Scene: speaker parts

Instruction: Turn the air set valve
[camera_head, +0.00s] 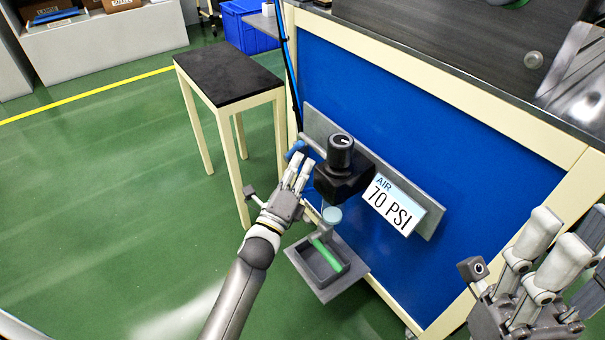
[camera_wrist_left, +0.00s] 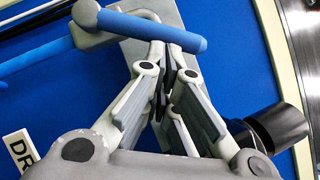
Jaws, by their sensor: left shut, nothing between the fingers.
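The black air regulator with its round top knob (camera_head: 340,150) is mounted on a grey plate on the blue panel. A blue handle (camera_head: 294,149) sits at the plate's left end. My left gripper (camera_head: 298,172) is shut and empty, left of the regulator and just below the handle. In the left wrist view the blue handle (camera_wrist_left: 160,31) crosses just beyond the shut fingertips (camera_wrist_left: 165,52); I cannot tell whether they touch. The black knob (camera_wrist_left: 279,127) shows there at the right. My right gripper (camera_head: 560,235) is at the lower right, away from the valve, its opening unclear.
A sign reading "AIR 70 PSI" (camera_head: 393,206) is right of the regulator. A grey tray (camera_head: 346,281) with a green-handled part lies below. A small black-topped table (camera_head: 225,75) stands to the left. The workbench top (camera_head: 450,50) is above the panel. Green floor is clear at left.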

